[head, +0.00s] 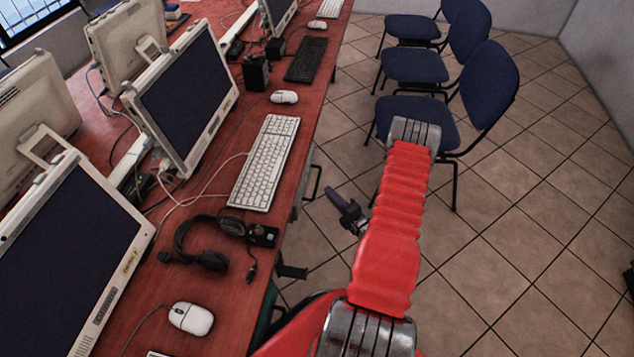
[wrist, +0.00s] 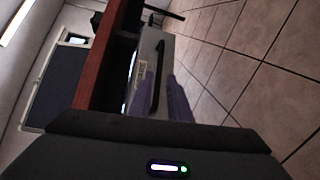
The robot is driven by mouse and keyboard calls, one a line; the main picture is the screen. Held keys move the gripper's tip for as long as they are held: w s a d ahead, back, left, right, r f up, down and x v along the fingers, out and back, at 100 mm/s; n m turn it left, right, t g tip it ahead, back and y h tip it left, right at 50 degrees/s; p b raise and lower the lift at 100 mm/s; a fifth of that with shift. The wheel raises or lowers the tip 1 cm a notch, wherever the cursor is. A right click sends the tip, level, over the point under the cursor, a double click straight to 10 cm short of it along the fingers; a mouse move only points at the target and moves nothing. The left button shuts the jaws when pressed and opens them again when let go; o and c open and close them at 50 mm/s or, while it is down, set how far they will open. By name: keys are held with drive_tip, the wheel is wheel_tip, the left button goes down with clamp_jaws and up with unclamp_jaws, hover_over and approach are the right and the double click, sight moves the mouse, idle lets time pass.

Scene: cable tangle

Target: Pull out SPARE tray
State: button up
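In the wrist view a grey tray front (wrist: 152,42) sits under the red table edge. It has a long dark handle (wrist: 160,72) and a small pale label (wrist: 139,72) too blurred to read. My gripper (wrist: 166,98) has two purple fingers with a gap between them, pointing at the tray front near the handle's lower end. I cannot tell whether they touch it. In the head view my gripper (head: 334,198) is beside the table's right side, over the floor. A dark handle (head: 314,183) shows there to its left, apart from the fingers.
The red table (head: 262,212) holds monitors, a white keyboard (head: 264,163), a headset (head: 205,243) and a mouse (head: 191,318). Another dark handle-like part (head: 291,271) sticks out below its edge. Blue chairs (head: 494,92) stand at the upper right.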

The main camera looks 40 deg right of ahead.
sight(318, 180)
drive_tip(key=w, duration=0.3)
drive_tip(key=w+d+f, duration=0.1)
drive_tip(key=w, duration=0.5)
drive_tip(key=shift+w+d+f, duration=0.15)
drive_tip(key=shift+w+f, duration=0.05)
drive_tip(key=shift+c, duration=0.7)
clamp_jaws()
drive_tip(key=shift+f, duration=0.1)
